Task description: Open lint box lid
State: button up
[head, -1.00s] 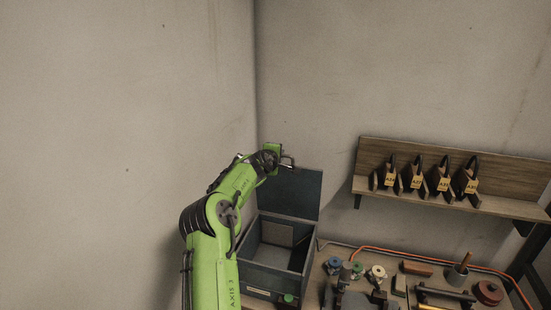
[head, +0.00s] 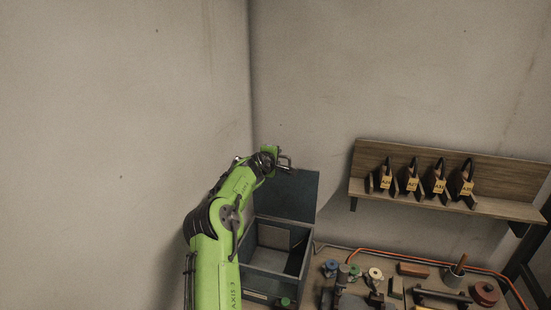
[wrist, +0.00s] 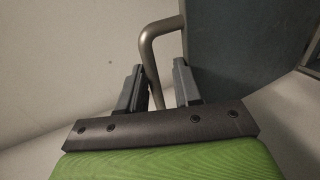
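The lint box (head: 276,268) is a dark blue-grey open-topped box at the corner of the bench. Its lid (head: 300,192) stands raised, about upright, at the back of the box. A bent metal bar handle (wrist: 160,42) is on the lid. My gripper (head: 284,162) is at the lid's upper left edge. In the wrist view my gripper's two grey fingers (wrist: 158,85) are apart, with the handle bar running between them. The bar looks close to the left finger, with a gap on the right; contact is unclear.
Walls stand close to the left and behind. A wooden shelf (head: 450,200) with several tagged holders is on the right wall. The bench right of the box carries spools, a red round container (head: 485,293), a cup (head: 454,276) and an orange cable (head: 430,258).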

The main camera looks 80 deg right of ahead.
jog(key=shift+a+r, duration=0.1)
jog(key=b+v, duration=0.5)
jog(key=v, duration=1)
jog(key=shift+a+b, duration=0.3)
jog(key=shift+b, duration=0.1)
jog(key=shift+w, duration=0.1)
